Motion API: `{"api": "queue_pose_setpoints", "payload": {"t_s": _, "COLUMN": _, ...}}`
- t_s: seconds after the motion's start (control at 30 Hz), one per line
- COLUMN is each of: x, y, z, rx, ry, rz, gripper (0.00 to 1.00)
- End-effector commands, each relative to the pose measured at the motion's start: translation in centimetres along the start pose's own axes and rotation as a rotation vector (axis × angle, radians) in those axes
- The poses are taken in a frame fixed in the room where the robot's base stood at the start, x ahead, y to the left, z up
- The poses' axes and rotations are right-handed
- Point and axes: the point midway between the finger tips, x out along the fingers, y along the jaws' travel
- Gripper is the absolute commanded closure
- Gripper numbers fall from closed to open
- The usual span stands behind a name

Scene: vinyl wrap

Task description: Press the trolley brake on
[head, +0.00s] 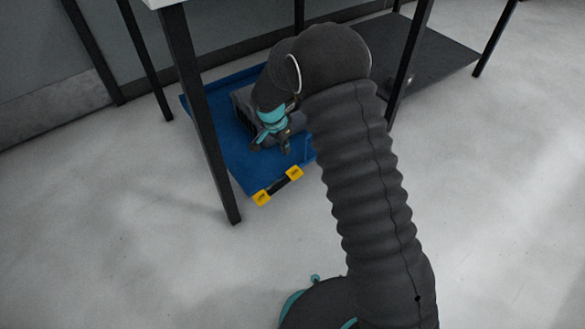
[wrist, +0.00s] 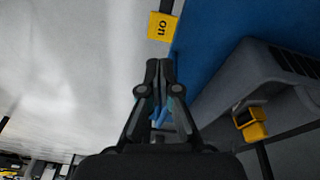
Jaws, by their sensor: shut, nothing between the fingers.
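The trolley has a flat blue deck (head: 228,150) and stands on the floor under a table. Two yellow tabs, one on the left (head: 262,198) and one on the right (head: 294,173), sit at its near edge with a dark bar between them. In the wrist view a yellow tab marked "on" (wrist: 163,27) lies at the edge of the blue deck (wrist: 210,30). My gripper (head: 271,149) is over the deck, behind the tabs in the head view. In the wrist view its fingers (wrist: 158,66) are shut and empty, apart from the "on" tab.
A grey ribbed object (head: 240,100) rests on the deck, partly hidden by my arm. A black table leg (head: 208,125) stands close to the trolley's left. A dark low shelf (head: 440,62) is at the back right. The floor (head: 130,240) in front is clear.

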Motion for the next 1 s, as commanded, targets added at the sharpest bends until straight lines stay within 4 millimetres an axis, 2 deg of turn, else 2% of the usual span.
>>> {"api": "queue_pose_setpoints", "payload": {"t_s": 0.1, "x": -0.1, "y": -0.4, "z": -0.4, "rx": 0.122, "ry": 0.012, "rz": -0.013, "gripper": 1.0}}
{"api": "queue_pose_setpoints", "payload": {"t_s": 0.3, "x": -0.1, "y": -0.5, "z": -0.4, "rx": 0.235, "ry": 0.012, "rz": -0.019, "gripper": 1.0}}
{"api": "queue_pose_setpoints", "payload": {"t_s": 0.73, "x": 0.1, "y": -0.4, "z": -0.4, "rx": 0.249, "ry": 0.011, "rz": -0.018, "gripper": 1.0}}
{"api": "queue_pose_setpoints", "payload": {"t_s": 0.87, "x": 1.1, "y": -0.4, "z": -0.4, "rx": 0.248, "ry": 0.011, "rz": -0.016, "gripper": 1.0}}
{"api": "queue_pose_setpoints", "payload": {"t_s": 1.0, "x": 3.3, "y": -0.4, "z": -0.4, "rx": 0.249, "ry": 0.01, "rz": -0.015, "gripper": 1.0}}
